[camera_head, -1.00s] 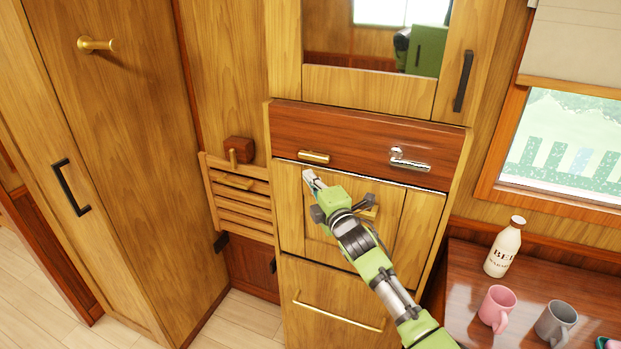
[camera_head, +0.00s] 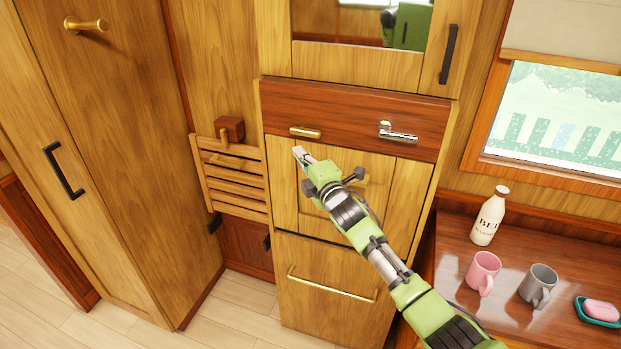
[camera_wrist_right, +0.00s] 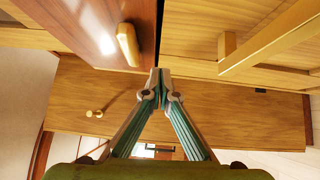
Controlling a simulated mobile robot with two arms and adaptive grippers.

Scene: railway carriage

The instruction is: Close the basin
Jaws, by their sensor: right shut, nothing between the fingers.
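The basin's wooden front panel (camera_head: 408,200) stands upright in the cabinet, below the red-brown panel with the tap (camera_head: 397,132). It looks flush or nearly flush, and only a thin dark seam shows along its top. Its handle is mostly hidden behind my right arm in the head view; it shows in the right wrist view (camera_wrist_right: 228,46). My right gripper (camera_head: 299,152) is shut and empty at the upper left of the basin panel, close to the seam. In the wrist view its fingertips (camera_wrist_right: 160,73) meet in front of this seam; contact cannot be told. My left gripper is out of view.
A small gold handle (camera_head: 305,131) sits on the red-brown panel just above my right gripper. A lower cabinet door with a gold bar (camera_head: 330,288) is below. On the right, a table holds a bottle (camera_head: 489,216), pink mug (camera_head: 483,272), grey mug (camera_head: 538,285) and soap dish (camera_head: 597,312).

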